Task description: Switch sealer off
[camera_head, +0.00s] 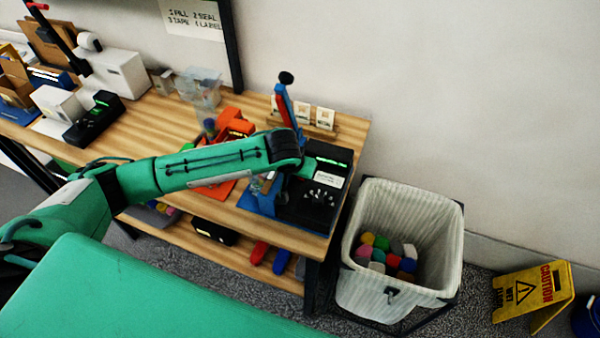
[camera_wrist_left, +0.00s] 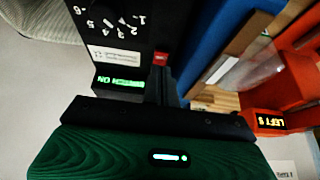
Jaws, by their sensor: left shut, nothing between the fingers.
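The sealer is a black box (camera_head: 312,208) with a blue base and a raised blue lever (camera_head: 284,104) with a black knob, at the right end of the wooden bench. In the left wrist view its black face (camera_wrist_left: 120,25) carries a dial of white numerals, a white label and a lit green display (camera_wrist_left: 118,82) whose last word reads ON. A small red switch (camera_wrist_left: 160,58) sits beside the label. My left gripper (camera_wrist_left: 163,78) is shut and empty, its tips close to the red switch; contact cannot be told. In the head view the wrist hides part of the sealer.
An orange tape device (camera_wrist_left: 272,95) stands beside the sealer. Small cards (camera_head: 325,118) stand behind it. A lined bin (camera_head: 355,225) with coloured pieces is right of the bench, a yellow caution sign (camera_head: 535,293) farther right. A black device (camera_head: 95,118) and white boxes are at left.

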